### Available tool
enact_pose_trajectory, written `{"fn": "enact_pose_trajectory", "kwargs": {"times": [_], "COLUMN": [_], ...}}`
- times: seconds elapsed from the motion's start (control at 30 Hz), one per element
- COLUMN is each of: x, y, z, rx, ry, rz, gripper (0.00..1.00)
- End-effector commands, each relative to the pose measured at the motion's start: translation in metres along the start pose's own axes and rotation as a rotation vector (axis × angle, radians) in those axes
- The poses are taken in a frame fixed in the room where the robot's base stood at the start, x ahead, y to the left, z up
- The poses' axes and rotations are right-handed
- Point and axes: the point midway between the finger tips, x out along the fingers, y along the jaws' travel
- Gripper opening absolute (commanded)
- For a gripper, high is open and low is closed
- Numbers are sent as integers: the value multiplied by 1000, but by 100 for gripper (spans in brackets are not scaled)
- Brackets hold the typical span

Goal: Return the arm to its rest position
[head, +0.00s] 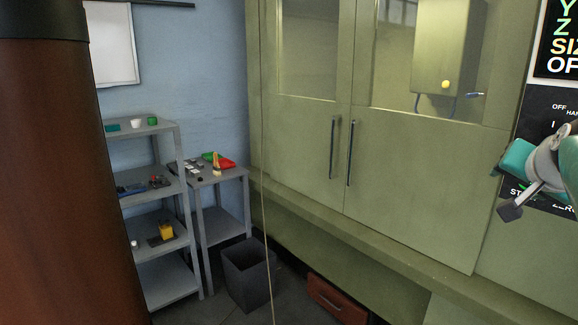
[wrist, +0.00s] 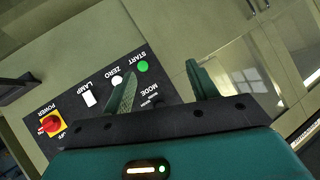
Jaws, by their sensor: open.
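My gripper (wrist: 163,82) is open in the wrist view, with its two teal fingers apart and nothing seen between them. It is in front of a black control panel (wrist: 75,98), which appears upside down there. The panel has a green START button (wrist: 143,65), a white ZERO button (wrist: 117,80), a white LAMP switch (wrist: 89,99) and a red POWER knob (wrist: 50,124) on yellow. In the head view, part of my arm (head: 546,168) shows at the right edge, over the panel (head: 540,105). I cannot tell whether the fingers touch the panel.
Green cabinet doors (head: 420,175) with handles fill the middle and right. A grey shelf rack (head: 150,197) and a small grey table (head: 221,175) with small items stand at the left. A dark bin (head: 248,280) and a red-brown box (head: 338,300) are low down. A brown column covers the far left.

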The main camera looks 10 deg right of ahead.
Motion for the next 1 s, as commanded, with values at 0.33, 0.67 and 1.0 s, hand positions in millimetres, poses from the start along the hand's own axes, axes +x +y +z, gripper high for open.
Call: {"fn": "enact_pose_trajectory", "kwargs": {"times": [0.33, 0.67, 1.0], "x": [-27, -82, -86], "y": [-95, -80, -74], "z": [223, 393, 408], "rx": [-397, -804, -850], "ry": [-373, -602, -622], "rz": [-205, -308, -312], "gripper": [58, 58, 52]}}
